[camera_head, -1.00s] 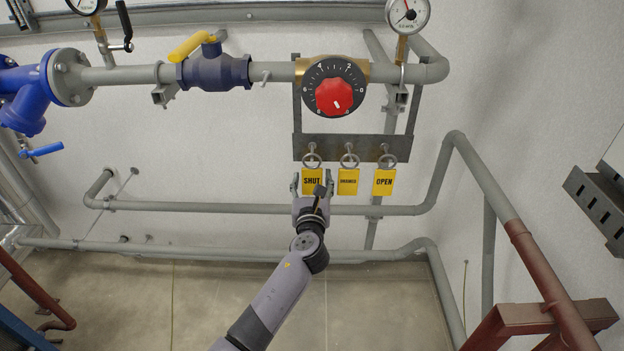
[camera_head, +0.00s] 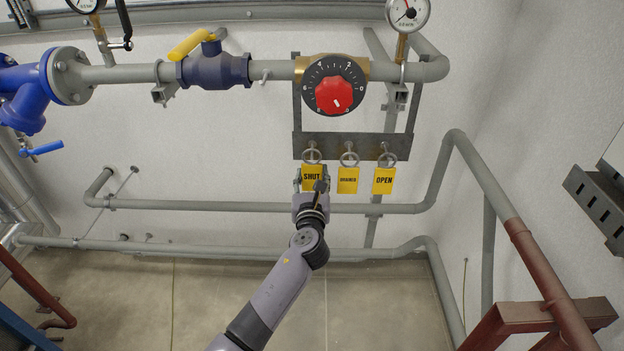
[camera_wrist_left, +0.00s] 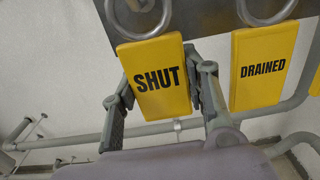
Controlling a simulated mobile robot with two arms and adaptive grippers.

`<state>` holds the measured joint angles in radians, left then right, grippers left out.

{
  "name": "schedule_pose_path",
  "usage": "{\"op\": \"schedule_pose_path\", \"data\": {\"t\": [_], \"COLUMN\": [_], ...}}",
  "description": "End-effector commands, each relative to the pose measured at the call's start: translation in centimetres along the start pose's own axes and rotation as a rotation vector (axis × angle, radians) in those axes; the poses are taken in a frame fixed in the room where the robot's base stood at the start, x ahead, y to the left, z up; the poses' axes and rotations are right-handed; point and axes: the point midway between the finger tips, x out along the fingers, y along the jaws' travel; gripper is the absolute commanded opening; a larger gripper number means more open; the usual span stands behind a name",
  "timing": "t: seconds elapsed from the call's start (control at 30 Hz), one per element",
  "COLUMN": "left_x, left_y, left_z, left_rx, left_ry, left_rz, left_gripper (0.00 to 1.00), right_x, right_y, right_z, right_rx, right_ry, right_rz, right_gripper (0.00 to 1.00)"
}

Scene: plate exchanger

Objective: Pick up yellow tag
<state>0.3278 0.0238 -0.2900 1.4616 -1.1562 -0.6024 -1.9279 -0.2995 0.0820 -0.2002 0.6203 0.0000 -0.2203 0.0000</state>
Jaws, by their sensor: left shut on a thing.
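Three yellow tags hang by metal rings from a grey bracket (camera_head: 350,147) below the dial. The SHUT tag (camera_head: 312,174) is the leftmost, the DRAINED tag (camera_head: 347,180) is in the middle and the OPEN tag (camera_head: 384,181) is at the right. My left gripper (camera_head: 312,180) has its fingers at both side edges of the SHUT tag and is shut on it. In the left wrist view the SHUT tag (camera_wrist_left: 158,80) sits tilted between the fingers, below its ring (camera_wrist_left: 137,17). The DRAINED tag (camera_wrist_left: 262,66) hangs just to the right, apart from the fingers. My right gripper is not in view.
A black dial with a red knob (camera_head: 333,97) is above the bracket. Grey pipes (camera_head: 240,207) run along the wall behind and below the tags. A red-brown frame (camera_head: 540,316) stands at the lower right.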

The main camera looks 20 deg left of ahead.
Motion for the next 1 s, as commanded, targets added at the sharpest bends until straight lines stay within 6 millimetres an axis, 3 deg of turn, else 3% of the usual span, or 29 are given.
{"op": "schedule_pose_path", "data": {"t": [0.03, 0.27, 0.7, 1.0], "left_x": [0.0, -3.6, -14.6, -17.8], "left_y": [0.0, 0.0, 0.0, 0.0], "left_z": [0.8, 0.4, 0.3, 0.6], "left_rx": [-0.003, -0.001, -0.001, -0.001], "left_ry": [-0.004, 0.000, 0.000, 0.000], "left_rz": [-0.002, -0.002, -0.002, -0.001], "left_gripper": [0.16, 0.16, 0.16, 0.16], "right_x": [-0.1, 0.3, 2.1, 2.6], "right_y": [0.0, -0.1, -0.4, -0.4], "right_z": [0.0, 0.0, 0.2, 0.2], "right_rx": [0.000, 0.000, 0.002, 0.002], "right_ry": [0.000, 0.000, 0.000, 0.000], "right_rz": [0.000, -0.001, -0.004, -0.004], "right_gripper": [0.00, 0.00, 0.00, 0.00]}}
